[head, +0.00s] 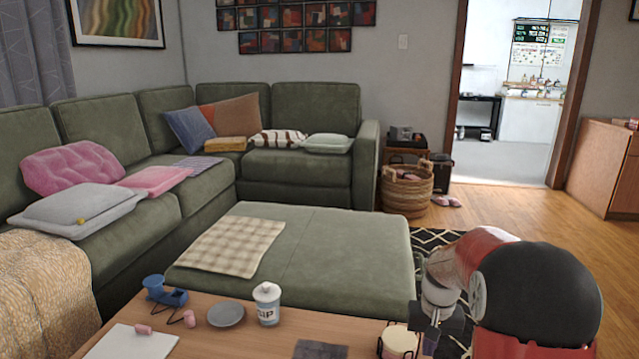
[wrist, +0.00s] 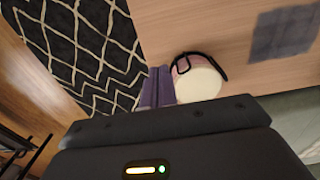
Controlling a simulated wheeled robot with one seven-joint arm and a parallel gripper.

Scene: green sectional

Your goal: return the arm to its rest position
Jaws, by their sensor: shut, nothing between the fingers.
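My arm reaches in from the lower right of the head view, and my gripper (head: 430,342) is low at the right end of the wooden coffee table (head: 215,305). In the wrist view the two fingers of my gripper (wrist: 157,86) are together with nothing between them. A cream-topped round container (head: 399,340) with a thin black band or handle is just left of my gripper in the head view. The container (wrist: 199,84) also shows close beside the fingers in the wrist view; I cannot tell whether they touch.
The table holds a dark cloth square (head: 320,349), a white lidded cup (head: 267,303), a grey plate (head: 226,314), a blue object (head: 165,291) and white paper (head: 132,342). A green ottoman (head: 340,250) stands behind. A patterned rug (wrist: 75,50) lies beside the table. Wooden floor beyond is open.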

